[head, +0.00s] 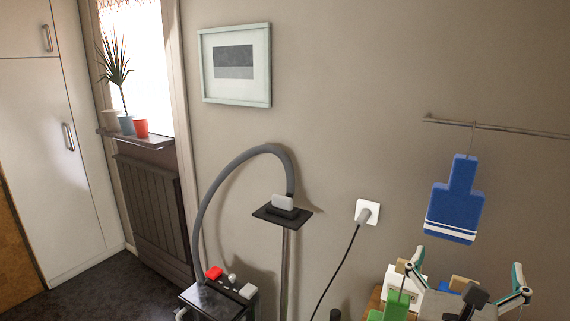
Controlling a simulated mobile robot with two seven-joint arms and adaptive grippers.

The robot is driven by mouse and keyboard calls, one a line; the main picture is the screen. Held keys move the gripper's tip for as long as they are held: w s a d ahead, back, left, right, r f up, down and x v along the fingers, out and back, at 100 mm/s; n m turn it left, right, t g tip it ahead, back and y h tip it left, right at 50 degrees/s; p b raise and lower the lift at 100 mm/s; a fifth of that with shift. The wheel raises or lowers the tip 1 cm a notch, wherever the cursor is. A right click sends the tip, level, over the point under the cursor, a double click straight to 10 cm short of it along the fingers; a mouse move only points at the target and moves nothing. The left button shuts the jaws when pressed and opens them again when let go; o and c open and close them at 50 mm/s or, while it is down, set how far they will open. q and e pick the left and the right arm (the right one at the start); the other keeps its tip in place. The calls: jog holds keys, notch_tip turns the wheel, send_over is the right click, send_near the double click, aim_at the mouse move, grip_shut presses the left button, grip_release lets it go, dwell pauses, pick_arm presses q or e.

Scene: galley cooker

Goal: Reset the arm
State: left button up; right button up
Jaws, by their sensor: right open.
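My right gripper (467,280) is at the bottom right of the head view. Its two teal-and-white fingers are spread wide apart, with nothing held between the tips. It is in front of a few small items, including a white box and a green object (396,306), which it partly hides. It is below the blue board hanging on the wall. Its wrist is cut off by the lower edge of the view. My left gripper is not in view.
A blue board (455,205) hangs from a wall rail (490,128). A grey hose (225,182) arches from a dark box (212,303) to a small stand (282,216). A plugged-in socket (367,212) is on the wall. Potted plants stand on the windowsill (150,141).

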jog(key=a+f+n+t+y, duration=0.1)
jog(key=a+f+n+y, duration=0.45)
jog(key=n, duration=0.65)
jog(key=s+a+f+n+t+y, duration=0.15)
jog(key=a+f+n+y, duration=0.45)
jog(key=n, duration=0.6)
jog(key=a+f+n+t+y, duration=0.2)
jog(key=a+f+n+y, duration=0.15)
jog(key=f+n, duration=0.6)
jog(key=s+d+f+n+g, duration=0.1)
jog(key=s+f+n+g, duration=0.2)
jog(key=f, duration=0.5)
jog(key=s+d+f+n+g, duration=0.1)
jog(key=s+f+n+g, duration=0.2)
jog(key=f, duration=0.5)
jog(key=s+d+f+n+g+h, duration=0.1)
jog(key=s+f+n+g, duration=0.2)
jog(key=s+f+n, duration=0.2)
notch_tip(320, 180, down, 4)
jog(key=shift+d+r+n, duration=0.15)
jog(key=shift+d+n, duration=0.05)
jog(key=shift+n, duration=0.25)
jog(key=shift+s+r+g, duration=0.1)
jog(key=shift+g, duration=0.15)
